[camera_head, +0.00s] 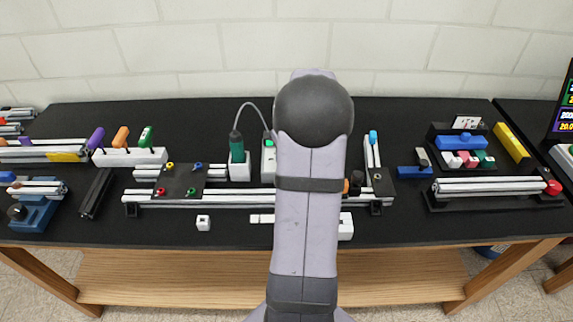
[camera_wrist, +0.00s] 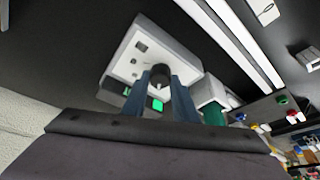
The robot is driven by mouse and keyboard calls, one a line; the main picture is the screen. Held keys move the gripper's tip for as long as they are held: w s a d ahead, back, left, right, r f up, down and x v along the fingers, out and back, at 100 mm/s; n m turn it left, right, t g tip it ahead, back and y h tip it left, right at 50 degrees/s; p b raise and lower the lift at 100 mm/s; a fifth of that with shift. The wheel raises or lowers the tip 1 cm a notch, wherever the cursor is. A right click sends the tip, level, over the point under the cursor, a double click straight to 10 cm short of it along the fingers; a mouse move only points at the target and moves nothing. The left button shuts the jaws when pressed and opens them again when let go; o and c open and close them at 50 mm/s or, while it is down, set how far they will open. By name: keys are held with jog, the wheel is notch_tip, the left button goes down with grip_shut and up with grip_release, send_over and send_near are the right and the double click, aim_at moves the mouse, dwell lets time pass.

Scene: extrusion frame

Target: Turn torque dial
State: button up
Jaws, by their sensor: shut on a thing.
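The torque dial (camera_wrist: 160,73) is a small dark round knob on the face of a white controller box (camera_wrist: 124,68), with a lit green display (camera_wrist: 157,104) just beside it in the wrist view. My gripper (camera_wrist: 160,84) has its two blue-grey fingers on either side of the dial and is shut on it. In the head view, part of the white controller box (camera_head: 268,168) shows left of my arm; my arm hides the dial and my fingers there.
A green screwdriver (camera_head: 236,146) stands in a white holder (camera_head: 239,170) close left of the controller, its cable looping over. Aluminium rails (camera_head: 220,197) run in front. A small white block (camera_head: 203,222) lies near the table's front edge. A pale wall is behind.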

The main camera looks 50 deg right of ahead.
jog(key=n+b, duration=0.1)
jog(key=n, duration=0.1)
jog(key=n+y+b, duration=0.1)
jog(key=b, duration=0.1)
jog(key=shift+d+f+n, duration=0.15)
jog(key=shift+f+n, duration=0.05)
jog(key=shift+n, duration=0.2)
jog(key=n+y, duration=0.1)
jog(key=n, duration=0.1)
jog(key=n+y+b, duration=0.1)
jog(key=n, duration=0.1)
jog(key=shift+d+r, duration=0.1)
jog(key=shift+r, duration=0.1)
jog(key=shift+n, duration=0.3)
jog(key=o, duration=1.1)
jog(key=shift+c, duration=0.2)
jog(key=b+v, duration=0.1)
jog(key=v, duration=0.6)
jog(key=shift+r, duration=0.2)
jog(key=shift+w, duration=0.1)
